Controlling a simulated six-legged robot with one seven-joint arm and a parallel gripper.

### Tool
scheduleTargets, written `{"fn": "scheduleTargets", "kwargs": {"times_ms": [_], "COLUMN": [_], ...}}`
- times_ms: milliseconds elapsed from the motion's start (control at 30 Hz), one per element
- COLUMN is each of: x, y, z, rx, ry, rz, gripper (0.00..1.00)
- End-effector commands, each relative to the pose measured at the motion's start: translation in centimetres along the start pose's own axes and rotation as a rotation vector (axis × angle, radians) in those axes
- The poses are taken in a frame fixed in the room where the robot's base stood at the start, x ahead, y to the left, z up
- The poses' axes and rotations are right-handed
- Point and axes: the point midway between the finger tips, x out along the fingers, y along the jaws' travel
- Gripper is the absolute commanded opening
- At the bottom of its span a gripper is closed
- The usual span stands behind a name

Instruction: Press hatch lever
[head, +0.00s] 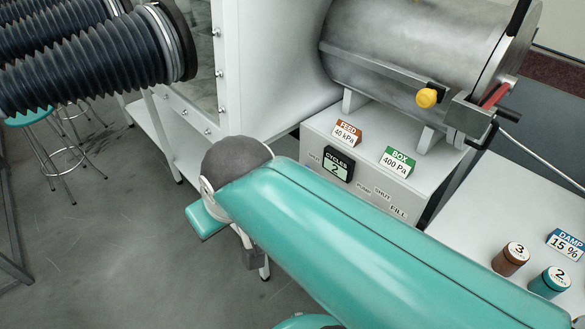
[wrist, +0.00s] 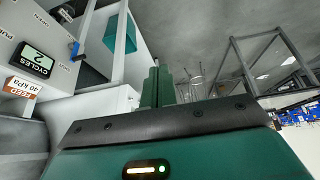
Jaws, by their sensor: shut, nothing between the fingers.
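A metal cylinder (head: 420,50) lies on its side at the upper right of the head view. At its hatch end are a yellow knob (head: 427,98), a red piece (head: 495,95) and a black handle (head: 484,138). I cannot tell for sure which of these is the hatch lever. My gripper (wrist: 156,86) shows in the wrist view as two green fingers, shut together and empty. They are apart from the hatch parts, which are not clear in that view. In the head view my arm hides the gripper.
A white instrument box (head: 315,150) under the cylinder carries a cycles display (head: 338,164) reading 2. A brown jar (head: 510,259) and a teal jar (head: 550,282) stand on the right bench. A blue handle (wrist: 75,50) is beside the panel. Black ribbed sleeves (head: 95,62) are upper left.

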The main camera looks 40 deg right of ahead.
Motion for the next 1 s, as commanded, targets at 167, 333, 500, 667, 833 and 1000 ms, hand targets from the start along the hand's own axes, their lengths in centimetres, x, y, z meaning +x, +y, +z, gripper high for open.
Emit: {"fn": "scheduleTargets", "kwargs": {"times_ms": [167, 333, 500, 667, 833, 1000], "x": [1.5, 4.5, 8.5, 12.8, 17.7, 22.2], "y": [2.4, 6.1, 10.6, 15.6, 21.8, 28.4], "z": [-3.1, -7.1, -10.3, -12.2, -12.9, -12.3], "rx": [-0.02, -0.062, -0.095, -0.112, -0.107, -0.078], "ry": [-0.067, -0.165, -0.257, -0.328, -0.373, -0.38], "rz": [0.088, 0.165, 0.189, 0.171, 0.119, 0.049], "gripper": [0.0, 0.0, 0.0, 0.0, 0.0, 0.0]}}
